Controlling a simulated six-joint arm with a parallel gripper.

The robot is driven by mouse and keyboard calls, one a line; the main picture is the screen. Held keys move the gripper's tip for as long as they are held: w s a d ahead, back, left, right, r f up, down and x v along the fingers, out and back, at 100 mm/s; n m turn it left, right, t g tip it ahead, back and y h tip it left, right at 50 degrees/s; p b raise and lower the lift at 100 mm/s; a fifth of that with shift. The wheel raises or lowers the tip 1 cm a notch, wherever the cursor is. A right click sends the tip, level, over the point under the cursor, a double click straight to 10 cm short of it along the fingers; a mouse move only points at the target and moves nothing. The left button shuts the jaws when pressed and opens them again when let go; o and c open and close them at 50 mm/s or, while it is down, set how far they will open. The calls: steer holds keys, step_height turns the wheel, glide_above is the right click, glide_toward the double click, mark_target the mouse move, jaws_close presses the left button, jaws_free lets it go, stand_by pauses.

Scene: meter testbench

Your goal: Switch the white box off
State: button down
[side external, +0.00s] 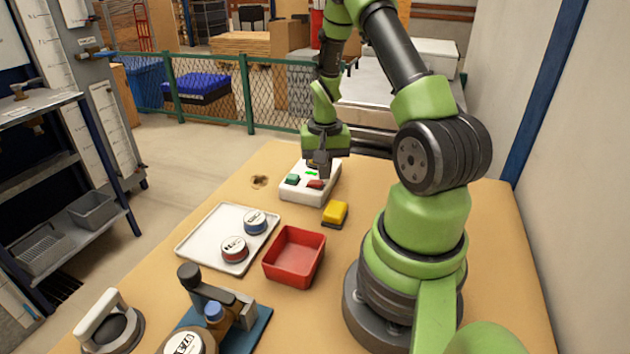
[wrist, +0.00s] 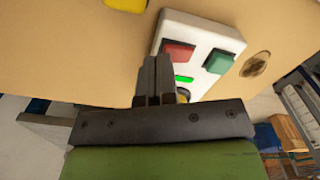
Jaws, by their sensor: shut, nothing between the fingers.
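The white box (side external: 296,194) stands at the far end of the table, with a green button (side external: 292,180), a red button (side external: 315,184) and a small lit green strip (side external: 312,173) on its top. My gripper (side external: 322,172) is shut and empty, pointing down over the box near the red button; I cannot tell whether it touches. In the wrist view, the fingers (wrist: 154,75) are together beside the red button (wrist: 179,52). The green button (wrist: 219,61) and the lit green strip (wrist: 184,79) also show there. A round part of the box is partly hidden behind the fingers.
A yellow block (side external: 335,212) lies close to the box. A red bin (side external: 295,255) and a white tray (side external: 205,248) with two round pieces stand nearer. A device on a blue base (side external: 250,335) is at the front. A dark hole or stain (side external: 259,181) marks the table left of the box.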

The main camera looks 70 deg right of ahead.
steer(key=shift+f, duration=0.85)
stand_by(2.3)
steer(key=shift+r, duration=3)
steer(key=shift+r, duration=0.1)
steer(key=w+a+r+n+t, duration=0.2)
steer(key=w+a+r, duration=0.1)
steer(key=a+r, duration=0.5)
steer(key=s+a+r+n+t+y, duration=0.1)
steer(key=s+a+r+n+t, duration=0.1)
steer(key=a+r, duration=0.4)
steer(key=s+a+r+n+t+y, duration=0.1)
steer(key=s+a+r+n+t, duration=0.2)
steer(key=a, duration=0.7)
steer(key=s+r+n, duration=0.2)
steer(key=s+r, duration=0.1)
steer(key=shift+s+a+r, duration=0.2)
steer(key=shift+s+a, duration=0.05)
steer(key=shift+a, duration=0.05)
